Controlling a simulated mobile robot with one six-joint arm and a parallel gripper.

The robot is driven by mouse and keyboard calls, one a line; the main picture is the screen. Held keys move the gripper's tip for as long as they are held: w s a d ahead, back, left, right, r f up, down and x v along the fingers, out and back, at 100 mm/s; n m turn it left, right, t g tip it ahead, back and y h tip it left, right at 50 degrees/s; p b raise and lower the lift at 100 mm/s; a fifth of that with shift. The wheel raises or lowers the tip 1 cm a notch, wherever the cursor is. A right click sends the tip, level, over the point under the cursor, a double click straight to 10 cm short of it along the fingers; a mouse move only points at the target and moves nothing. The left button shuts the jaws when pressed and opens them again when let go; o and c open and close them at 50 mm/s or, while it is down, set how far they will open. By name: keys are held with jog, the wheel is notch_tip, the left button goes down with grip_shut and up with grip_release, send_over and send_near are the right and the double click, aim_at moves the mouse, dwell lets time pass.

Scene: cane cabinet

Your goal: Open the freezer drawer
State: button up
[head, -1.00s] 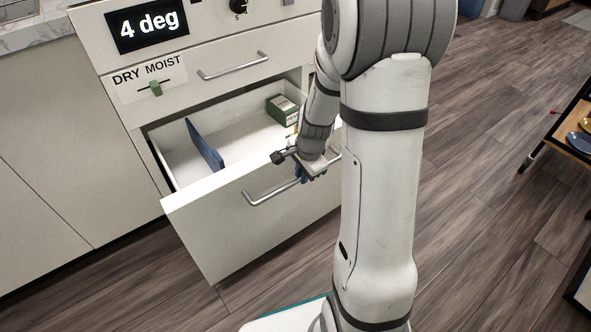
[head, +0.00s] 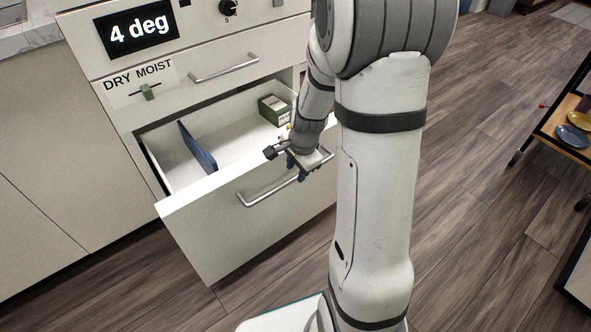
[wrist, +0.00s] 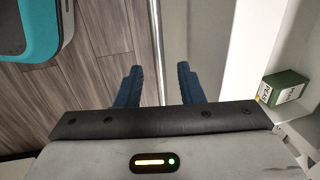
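The lower drawer (head: 240,235) of the white cabinet is pulled well out, and its inside shows. Its silver bar handle (head: 262,195) crosses the drawer front, and the bar also shows in the wrist view (wrist: 152,45). My gripper (head: 303,172) is at the right part of this handle. In the wrist view my gripper's blue fingers (wrist: 160,82) stand apart, one on each side of the bar, with visible gaps. The gripper looks open around the handle. A blue divider (head: 197,148) and a green box (head: 274,110) are inside the drawer. My arm hides the drawer's right end.
Above are a shut drawer with a handle (head: 224,68), a "4 deg" display (head: 137,33), a knob (head: 228,7) and a DRY/MOIST slider (head: 148,92). A shelf with plates (head: 572,136) stands at right. Wooden floor (head: 470,220) between is clear.

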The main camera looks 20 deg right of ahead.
jog(key=r+p, duration=0.1)
jog(key=r, duration=0.1)
jog(key=s+r, duration=0.1)
jog(key=r, duration=0.2)
jog(key=shift+d+r+p, duration=0.1)
jog(key=shift+d+p, duration=0.05)
jog(key=shift+p, duration=0.2)
jog(key=s+a+r+n+p, duration=0.1)
jog(key=s+r+n+p, duration=0.3)
jog(key=r+p, duration=0.5)
jog(key=s+a+r+n+p, duration=0.2)
jog(key=s+r+n+p, duration=0.3)
jog(key=r+p, duration=0.5)
jog(key=s+a+r+n+p, duration=0.2)
jog(key=s+r+n+p, duration=0.3)
jog(key=r, duration=1.8)
jog(key=s+p, duration=0.2)
jog(key=p, duration=0.3)
jog(key=shift+a+r+t+h, duration=0.25)
jog(key=shift+r+t+h, duration=0.05)
